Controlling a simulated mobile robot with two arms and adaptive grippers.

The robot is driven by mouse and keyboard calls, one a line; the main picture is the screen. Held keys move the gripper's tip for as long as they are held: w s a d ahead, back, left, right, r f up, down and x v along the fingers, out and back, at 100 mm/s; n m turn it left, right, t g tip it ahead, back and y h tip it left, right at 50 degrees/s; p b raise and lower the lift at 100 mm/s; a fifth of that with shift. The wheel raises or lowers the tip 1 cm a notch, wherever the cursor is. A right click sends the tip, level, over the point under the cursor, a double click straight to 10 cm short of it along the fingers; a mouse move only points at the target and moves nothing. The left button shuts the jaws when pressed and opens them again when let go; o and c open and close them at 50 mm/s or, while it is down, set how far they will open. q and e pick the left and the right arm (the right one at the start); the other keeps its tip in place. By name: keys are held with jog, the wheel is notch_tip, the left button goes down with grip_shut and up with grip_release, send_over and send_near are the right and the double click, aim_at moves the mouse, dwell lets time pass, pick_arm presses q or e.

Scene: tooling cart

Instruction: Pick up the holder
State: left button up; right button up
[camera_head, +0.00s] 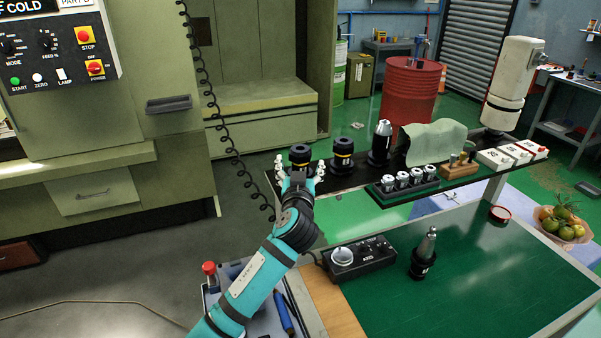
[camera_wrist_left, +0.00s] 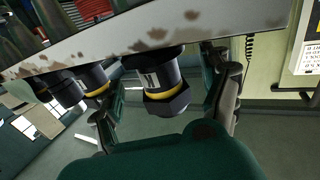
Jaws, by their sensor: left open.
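A black holder with a yellow ring (camera_head: 300,155) sits at the left end of the dark shelf (camera_head: 345,178). A similar holder (camera_head: 343,153) stands just right of it, and a taller black holder with a silver tool (camera_head: 380,142) further right. Another holder with a pointed tool (camera_head: 423,258) stands on the green cart top. My left gripper (camera_head: 298,180) is open at the leftmost holder, partly covering its lower part. In the left wrist view, one holder (camera_wrist_left: 161,85) shows between the spread fingers of my left gripper (camera_wrist_left: 170,88); contact cannot be told. My right gripper is not in view.
A rack of collets (camera_head: 408,184), a green cloth (camera_head: 434,142) and white boxes (camera_head: 495,160) fill the shelf's right part. A black control box (camera_head: 358,258) sits on the cart near my left arm. The cart's right side is mostly clear.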

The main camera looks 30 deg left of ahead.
pick_arm(q)
jog(key=shift+x, duration=1.1)
jog(key=shift+s, duration=0.1)
jog(key=shift+c, duration=1.3)
jog(key=shift+f, duration=0.1)
grip_shut()
jog(key=shift+r, duration=0.25)
